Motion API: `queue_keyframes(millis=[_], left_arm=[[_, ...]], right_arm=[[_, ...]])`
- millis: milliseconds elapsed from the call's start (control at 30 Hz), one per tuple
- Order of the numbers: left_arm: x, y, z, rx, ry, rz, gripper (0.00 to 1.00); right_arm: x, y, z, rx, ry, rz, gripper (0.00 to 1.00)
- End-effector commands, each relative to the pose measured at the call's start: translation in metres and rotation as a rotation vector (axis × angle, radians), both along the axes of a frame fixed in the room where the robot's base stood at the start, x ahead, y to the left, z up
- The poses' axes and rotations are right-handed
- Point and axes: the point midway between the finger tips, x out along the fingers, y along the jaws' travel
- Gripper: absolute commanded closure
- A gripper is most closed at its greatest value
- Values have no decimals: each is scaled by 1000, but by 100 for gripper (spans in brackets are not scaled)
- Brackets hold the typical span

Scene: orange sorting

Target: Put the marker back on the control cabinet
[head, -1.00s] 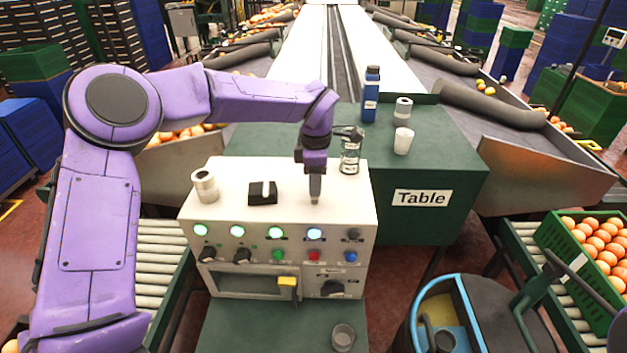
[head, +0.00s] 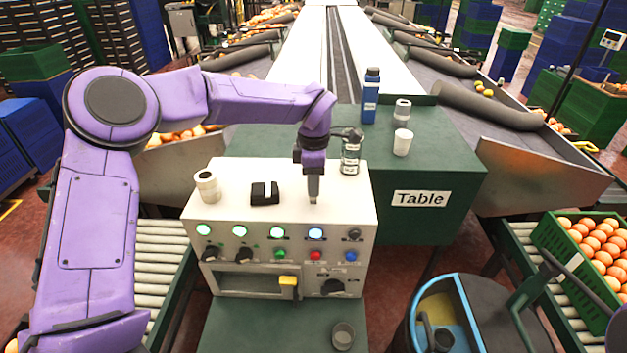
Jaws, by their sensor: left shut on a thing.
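The control cabinet (head: 345,210) is a white box with lit green buttons and knobs on its front, standing in the middle of the head view. My left gripper (head: 313,197) points straight down over the right part of its top. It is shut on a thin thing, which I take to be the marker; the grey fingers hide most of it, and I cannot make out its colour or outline. The fingertips are at or just above the cabinet top; I cannot tell if they touch. My right gripper is not in view.
A grey cup (head: 343,336) stands in front.

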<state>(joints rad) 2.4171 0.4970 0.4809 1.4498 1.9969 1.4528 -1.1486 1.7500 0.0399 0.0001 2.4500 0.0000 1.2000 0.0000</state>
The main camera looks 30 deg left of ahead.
Motion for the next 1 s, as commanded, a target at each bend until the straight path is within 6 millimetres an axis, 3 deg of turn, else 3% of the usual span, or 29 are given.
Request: queue_keyframes(millis=[1000], left_arm=[[0,0,-9,0,-1,-1,100]], right_arm=[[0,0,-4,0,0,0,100]])
